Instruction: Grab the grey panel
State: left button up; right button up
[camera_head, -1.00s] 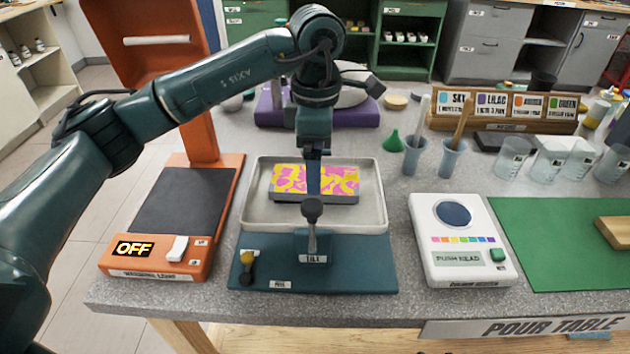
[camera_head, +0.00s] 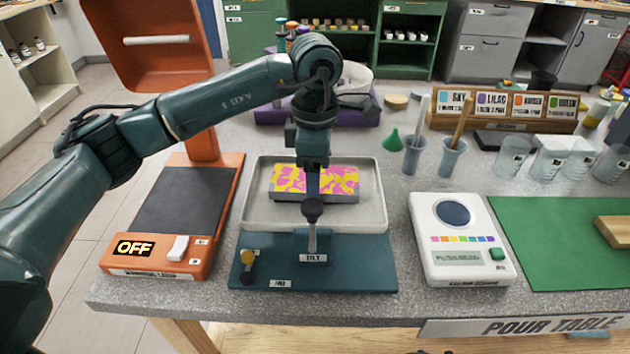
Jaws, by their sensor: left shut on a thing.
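The grey panel (camera_head: 287,183) lies flat in a shallow pale tray (camera_head: 374,211). Its top carries a pink and yellow pattern, and its front edge is dark grey. My left gripper (camera_head: 313,182) reaches straight down over the panel's middle and is shut on it. The fingertips are partly hidden behind the dark knob of the tilt lever (camera_head: 312,210), so their exact contact is hard to see. My right gripper is not in view.
The tray sits on a teal tilt base (camera_head: 345,270). An orange warming stand (camera_head: 150,262) is to the left, a white colour device (camera_head: 458,215) to the right. A green mat (camera_head: 550,235) lies further right. Cups (camera_head: 412,155) with sticks and a green funnel (camera_head: 392,140) stand behind.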

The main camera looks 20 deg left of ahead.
pick_arm(q)
jog(key=shift+c, duration=1.1)
